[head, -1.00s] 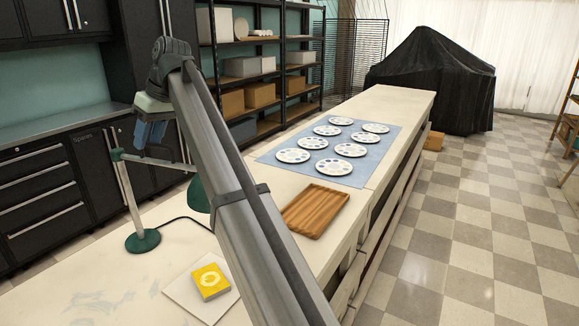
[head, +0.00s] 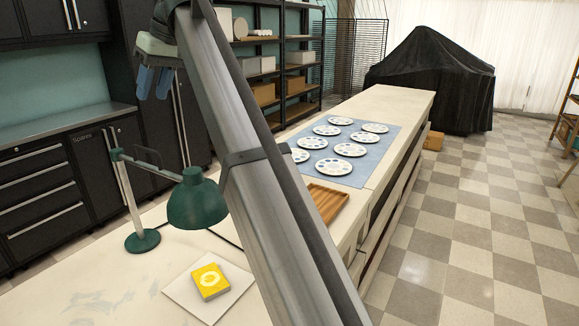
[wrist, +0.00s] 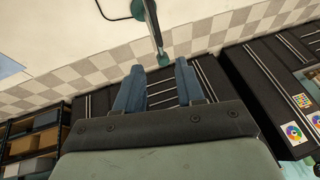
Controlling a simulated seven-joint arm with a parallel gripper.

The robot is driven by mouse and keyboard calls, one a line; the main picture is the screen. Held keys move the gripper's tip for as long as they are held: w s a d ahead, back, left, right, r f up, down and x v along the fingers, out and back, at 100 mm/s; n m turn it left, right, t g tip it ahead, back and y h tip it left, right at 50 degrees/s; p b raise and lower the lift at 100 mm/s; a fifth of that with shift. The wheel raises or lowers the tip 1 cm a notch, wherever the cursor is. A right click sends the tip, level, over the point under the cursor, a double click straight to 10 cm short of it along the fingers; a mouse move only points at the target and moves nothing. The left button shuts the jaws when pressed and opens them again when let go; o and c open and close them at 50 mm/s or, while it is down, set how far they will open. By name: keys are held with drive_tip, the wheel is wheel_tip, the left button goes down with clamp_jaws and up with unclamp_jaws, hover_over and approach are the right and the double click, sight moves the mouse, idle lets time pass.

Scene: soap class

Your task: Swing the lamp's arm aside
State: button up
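The green desk lamp stands on the near left of the counter, with a round base (head: 142,240), an upright grey post and an arm (head: 150,166) reaching right to its green shade (head: 197,205). My gripper (head: 152,88) is above and beyond the lamp, apart from it in the head view. Its blue fingers are spread with nothing between them in the wrist view (wrist: 160,85). There the lamp post's green joint (wrist: 163,60) shows just beyond the fingertips. The shade cannot be made out in the wrist view.
A yellow block (head: 209,281) lies on a white tile (head: 182,291) in front of the lamp. A wooden tray (head: 328,203), partly hidden by my arm, and several round palettes on a blue mat (head: 345,177) lie farther along. Dark cabinets (head: 40,190) stand behind the counter.

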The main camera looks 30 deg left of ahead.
drive_tip(key=w+d+f+m, duration=0.2)
drive_tip(key=w+d+f, duration=0.3)
drive_tip(key=w+f, duration=0.3)
drive_tip(key=w+d+f+m+t, duration=0.1)
drive_tip(key=w+d+f+m, duration=0.2)
drive_tip(key=w+d+f, duration=0.3)
drive_tip(key=w+d+f+m, duration=0.3)
drive_tip(key=w+d+f, duration=0.2)
drive_tip(key=w+f, duration=0.7)
drive_tip(key=shift+w+d+f+h, duration=0.15)
drive_tip(key=shift+w+f+h, duration=0.2)
drive_tip(key=shift+w, duration=0.85)
drive_tip(key=shift+r, duration=0.1)
